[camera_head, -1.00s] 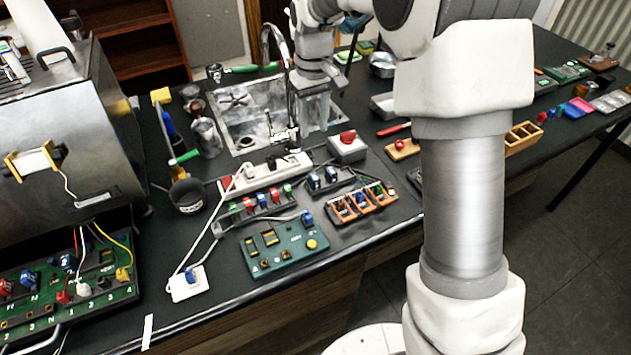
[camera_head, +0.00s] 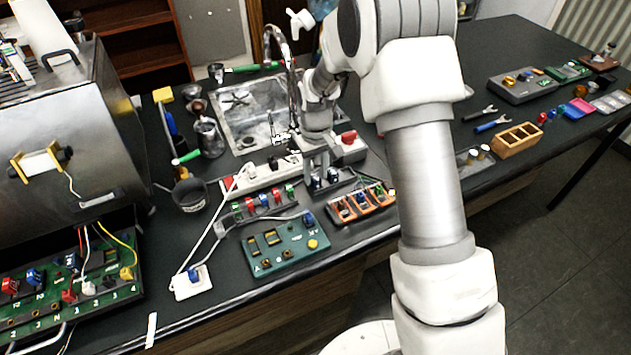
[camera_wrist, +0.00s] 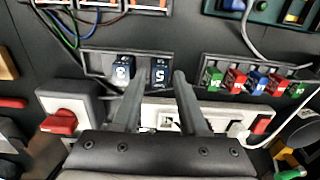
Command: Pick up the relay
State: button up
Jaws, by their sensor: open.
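Two dark blue relays with white markings sit in a small grey tray (camera_wrist: 95,65), seen in the wrist view. The right one (camera_wrist: 161,71) is close to the gap between my fingertips; the left one (camera_wrist: 123,68) is beside my left finger. They show as small blue blocks in the head view (camera_head: 332,176). Which relay is meant, I cannot tell. My gripper (camera_wrist: 157,82) is open and empty, with its fingers reaching over the tray's edge. In the head view my gripper (camera_head: 318,168) points down at this tray. Whether a finger touches a relay is unclear.
A power strip (camera_wrist: 215,115) and a red-switch box (camera_wrist: 66,115) lie close by. An orange rack (camera_head: 360,205) and green board (camera_head: 280,248) are nearer the counter edge. The sink (camera_head: 245,120) is behind.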

jog(key=shift+f, duration=0.25)
grip_shut()
